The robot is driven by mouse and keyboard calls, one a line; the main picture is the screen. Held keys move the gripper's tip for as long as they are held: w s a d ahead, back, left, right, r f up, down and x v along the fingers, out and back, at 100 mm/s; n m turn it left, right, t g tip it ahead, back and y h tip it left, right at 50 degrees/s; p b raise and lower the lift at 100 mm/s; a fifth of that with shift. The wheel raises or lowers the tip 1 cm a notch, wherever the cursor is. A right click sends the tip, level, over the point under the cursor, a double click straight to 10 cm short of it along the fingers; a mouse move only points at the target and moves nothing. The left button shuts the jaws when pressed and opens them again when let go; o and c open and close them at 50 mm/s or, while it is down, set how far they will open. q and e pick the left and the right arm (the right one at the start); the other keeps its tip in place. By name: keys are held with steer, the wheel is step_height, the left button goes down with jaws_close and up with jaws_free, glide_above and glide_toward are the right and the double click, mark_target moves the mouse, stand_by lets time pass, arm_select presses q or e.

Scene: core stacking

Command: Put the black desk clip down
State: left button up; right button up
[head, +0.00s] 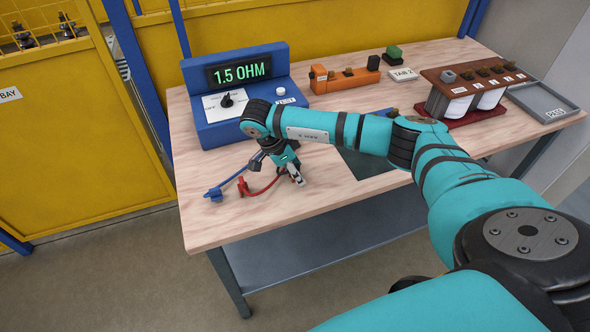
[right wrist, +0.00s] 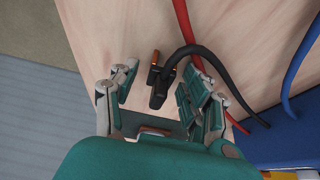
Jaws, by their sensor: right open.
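The black desk clip (right wrist: 157,84), with orange-brown tips and a black lead, shows in the right wrist view between the spread fingers of my right gripper (right wrist: 160,88). I see a gap on each side of it, so the fingers do not grip it. In the head view my right gripper (head: 287,172) points down low over the front left of the table (head: 330,195), and I cannot make the clip out there. How closely the clip rests on the wood is hard to tell. My left gripper is not in view.
A blue meter (head: 225,120) reading 1.5 OHM stands behind the gripper. A blue clip (head: 213,193) and a red clip (head: 243,186) lie close to its left. An orange fixture (head: 340,80), a core rack (head: 470,80) and a grey tray (head: 540,101) stand farther right.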

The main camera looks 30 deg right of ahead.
steer(key=shift+r, duration=0.1)
steer(key=shift+r, duration=0.2)
steer(key=b+v, duration=0.1)
steer(key=v, duration=1)
steer(key=shift+a+r, duration=0.2)
steer(key=shift+r, duration=0.15)
